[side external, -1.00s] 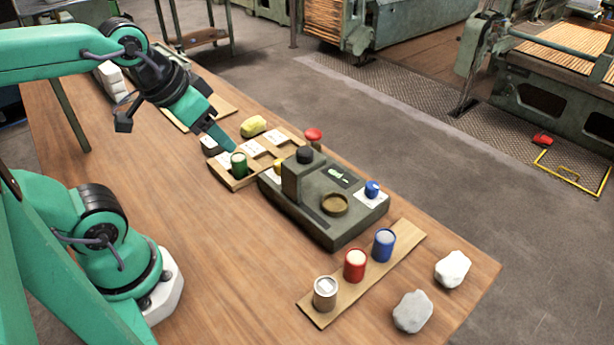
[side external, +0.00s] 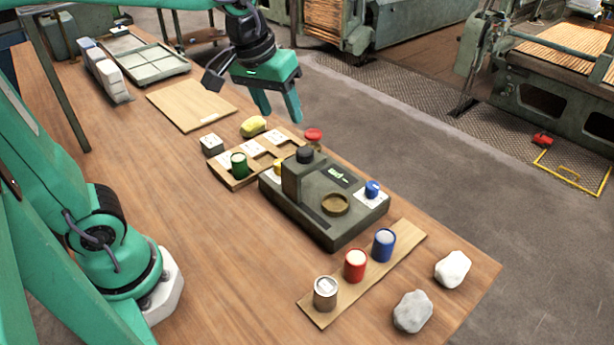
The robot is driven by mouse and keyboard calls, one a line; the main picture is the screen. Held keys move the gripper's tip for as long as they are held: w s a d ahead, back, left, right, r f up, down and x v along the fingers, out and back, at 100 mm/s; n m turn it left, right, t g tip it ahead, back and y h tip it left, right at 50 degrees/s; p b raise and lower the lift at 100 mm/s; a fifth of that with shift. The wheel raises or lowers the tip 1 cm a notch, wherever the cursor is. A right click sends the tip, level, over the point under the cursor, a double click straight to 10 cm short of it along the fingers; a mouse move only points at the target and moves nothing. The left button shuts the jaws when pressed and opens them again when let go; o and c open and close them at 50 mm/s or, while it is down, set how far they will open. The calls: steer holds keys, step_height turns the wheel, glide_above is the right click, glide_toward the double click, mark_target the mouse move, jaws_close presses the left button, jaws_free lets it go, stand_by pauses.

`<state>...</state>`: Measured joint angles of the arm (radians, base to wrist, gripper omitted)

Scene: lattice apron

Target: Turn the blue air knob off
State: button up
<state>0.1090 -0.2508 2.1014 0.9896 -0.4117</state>
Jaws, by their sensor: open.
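The blue air knob (side external: 372,188) sits on a white plate at the right end of the grey-green machine (side external: 310,228). Its exact turn position is too small to tell. My gripper (side external: 278,112) hangs in the air above and behind the machine, up and to the left of the blue knob. Its two green fingers point down, apart and empty. Nothing touches the knob.
A board with grey, red and blue cans (side external: 384,245) lies in front of the machine. A wooden tray (side external: 238,183) with a green can (side external: 239,164) stands to its left. A red button (side external: 313,136) rises behind the machine. Two rocks (side external: 453,269) lie at the right.

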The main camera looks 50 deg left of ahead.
steer(key=w+d+f+n+g, duration=0.25)
steer(key=w+d+f, duration=0.2)
steer(key=w, duration=0.45)
steer(key=n, duration=0.3)
glide_above(373, 185)
steer(key=shift+g, duration=0.45)
step_height(373, 185, down, 8)
steer(key=shift+a+r, duration=0.1)
steer(key=shift+r, duration=0.15)
steer(key=shift+f, duration=0.15)
steer(key=shift+f, duration=0.1)
steer(key=shift+f, duration=3.8)
steer(key=shift+c, duration=0.2)
steer(key=c, duration=0.9)
